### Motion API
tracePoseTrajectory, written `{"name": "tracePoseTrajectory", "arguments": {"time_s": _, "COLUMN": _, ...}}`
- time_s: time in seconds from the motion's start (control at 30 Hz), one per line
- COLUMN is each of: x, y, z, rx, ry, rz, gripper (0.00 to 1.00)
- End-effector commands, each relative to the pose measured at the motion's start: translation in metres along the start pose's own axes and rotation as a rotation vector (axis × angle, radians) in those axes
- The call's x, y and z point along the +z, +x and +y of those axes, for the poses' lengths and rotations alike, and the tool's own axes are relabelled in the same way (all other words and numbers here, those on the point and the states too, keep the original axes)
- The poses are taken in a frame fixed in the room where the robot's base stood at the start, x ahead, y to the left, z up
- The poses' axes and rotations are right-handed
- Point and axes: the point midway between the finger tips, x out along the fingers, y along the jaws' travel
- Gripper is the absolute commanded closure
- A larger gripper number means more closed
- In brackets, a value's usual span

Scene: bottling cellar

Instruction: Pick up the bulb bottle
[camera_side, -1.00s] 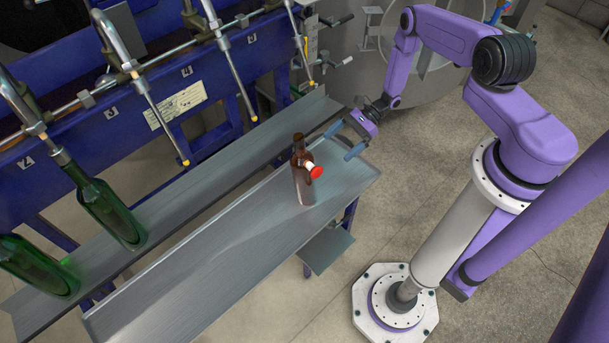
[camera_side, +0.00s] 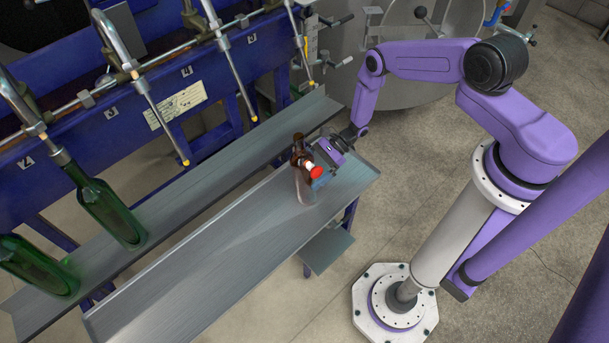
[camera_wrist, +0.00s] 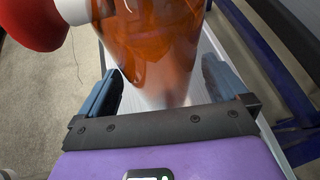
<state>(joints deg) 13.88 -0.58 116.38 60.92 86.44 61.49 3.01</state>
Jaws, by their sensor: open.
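The bulb bottle (camera_side: 304,185) is brown, with a white collar and a red bulb (camera_side: 317,172) on its side. It stands upright on the front metal tray (camera_side: 216,238), near its right end. My gripper (camera_side: 314,170) is at the bottle's upper part, coming from the right. In the wrist view the brown bottle (camera_wrist: 157,45) fills the middle, between the two blue fingers of my open gripper (camera_wrist: 163,90). The red bulb (camera_wrist: 35,22) is at the upper left there, outside the left finger. The fingertips are partly hidden behind the bottle and bulb in the side view.
Green bottles (camera_side: 110,212) stand at the left, one under a filling spout. A rear metal shelf (camera_side: 205,170) runs behind the tray, below a blue filling machine (camera_side: 110,115) with several hanging spouts (camera_side: 165,125). The tray left of the brown bottle is clear.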

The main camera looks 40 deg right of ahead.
Motion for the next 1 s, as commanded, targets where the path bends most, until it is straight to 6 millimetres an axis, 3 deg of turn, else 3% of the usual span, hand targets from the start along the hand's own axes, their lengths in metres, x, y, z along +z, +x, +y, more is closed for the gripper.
{"name": "tracePoseTrajectory", "arguments": {"time_s": 0.33, "x": 0.0, "y": 0.0082, "z": -0.0001, "rx": -0.001, "ry": 0.001, "rz": 0.0, "gripper": 0.0}}
{"name": "tracePoseTrajectory", "arguments": {"time_s": 0.57, "x": 0.0, "y": 0.0079, "z": -0.0001, "rx": -0.001, "ry": 0.001, "rz": 0.0, "gripper": 0.74}}
{"name": "tracePoseTrajectory", "arguments": {"time_s": 1.0, "x": 0.0036, "y": 0.0061, "z": -0.0006, "rx": -0.001, "ry": 0.001, "rz": -0.002, "gripper": 0.75}}
